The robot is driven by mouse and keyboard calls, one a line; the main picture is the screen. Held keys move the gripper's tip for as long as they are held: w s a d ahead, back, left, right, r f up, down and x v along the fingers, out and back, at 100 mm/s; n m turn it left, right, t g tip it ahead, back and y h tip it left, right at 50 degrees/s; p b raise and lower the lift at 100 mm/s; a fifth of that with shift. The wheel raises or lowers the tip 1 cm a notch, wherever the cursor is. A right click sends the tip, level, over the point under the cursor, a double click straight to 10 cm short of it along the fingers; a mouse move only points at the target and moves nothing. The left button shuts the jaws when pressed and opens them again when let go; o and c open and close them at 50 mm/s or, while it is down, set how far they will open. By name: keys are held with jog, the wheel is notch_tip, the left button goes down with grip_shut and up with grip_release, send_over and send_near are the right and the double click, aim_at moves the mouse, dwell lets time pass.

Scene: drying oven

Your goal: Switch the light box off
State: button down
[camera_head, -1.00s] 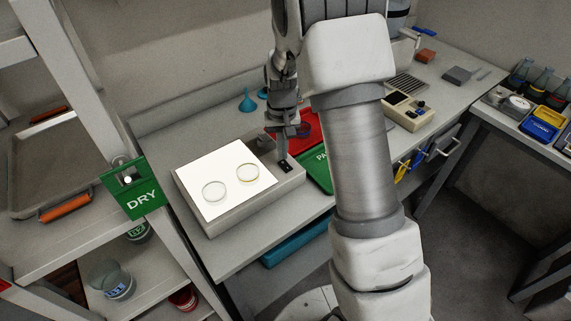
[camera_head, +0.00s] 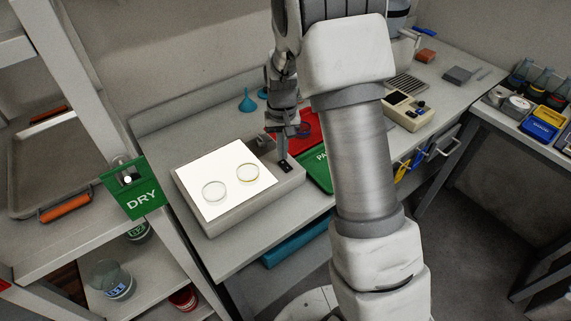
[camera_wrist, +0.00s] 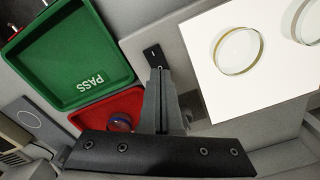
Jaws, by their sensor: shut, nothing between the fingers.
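The light box (camera_head: 239,212) stands on the bench, and its white panel (camera_head: 215,168) is brightly lit. Two round glass dishes lie on the panel, one on the left (camera_head: 214,191) and one on the right (camera_head: 248,174). A small black rocker switch (camera_head: 286,168) sits on the box's right-hand top strip. My gripper (camera_head: 281,158) is shut and empty, pointing down with its tips close beside the switch. In the wrist view the switch (camera_wrist: 153,54) shows just beyond my fingertips (camera_wrist: 160,72). I cannot tell whether the tips touch it.
A green PASS tray (camera_wrist: 72,50) and a red tray (camera_wrist: 100,110) lie right beside the light box. Blue funnels (camera_head: 247,101) stand behind it. A shelf rack with a green DRY sign (camera_head: 137,190) is at the left.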

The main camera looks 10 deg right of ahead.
aim_at(283, 162)
jog(key=shift+f+b, duration=0.6)
jog(key=shift+f, duration=0.35)
jog(key=shift+r, duration=0.1)
jog(key=shift+r+p, duration=2.4)
jog(key=shift+r, duration=1.05)
jog(key=s+r+t, duration=0.1)
jog(key=s+r, duration=0.4)
jog(key=r, duration=0.3)
jog(key=s+r+t, duration=0.2)
jog(key=s+r, duration=0.3)
jog(key=r, duration=0.3)
jog(key=s+r+n+t, duration=0.1)
jog(key=s+r, duration=0.4)
jog(key=s, duration=1)
jog(key=shift+s+t, duration=0.2)
jog(key=shift+t, duration=0.6)
jog(key=shift+r, duration=0.1)
